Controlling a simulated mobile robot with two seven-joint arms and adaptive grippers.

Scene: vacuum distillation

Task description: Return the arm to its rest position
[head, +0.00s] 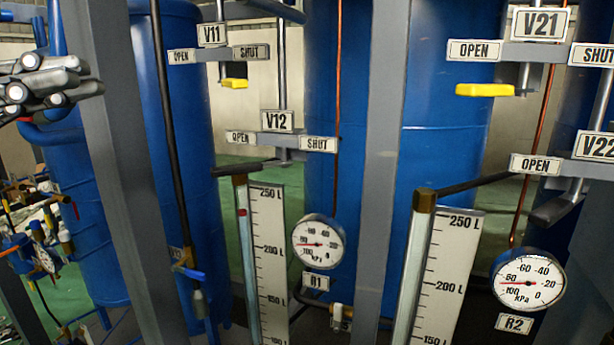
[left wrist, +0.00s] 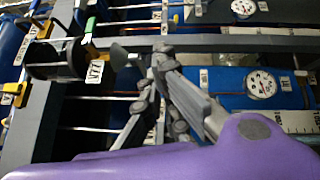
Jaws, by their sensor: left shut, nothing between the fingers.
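My left gripper (head: 92,82) is at the upper left edge of the head view, in front of a grey upright post. Its grey linked fingers are shut and empty, apart from the valves and gauges. In the left wrist view the gripper (left wrist: 160,62) shows its folded fingers beyond the purple wrist housing, with nothing between them. The rest of the left arm is mostly out of the head view. My right gripper is in neither view.
Grey posts (head: 385,170) stand before blue tanks (head: 450,110). Valve plates V11 (head: 212,34), V12 (head: 277,121), V21 (head: 541,23) and V22 (head: 597,146) fill the upper part. Two gauges (head: 319,243) (head: 529,281) and two level scales (head: 268,260) (head: 450,275) are below.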

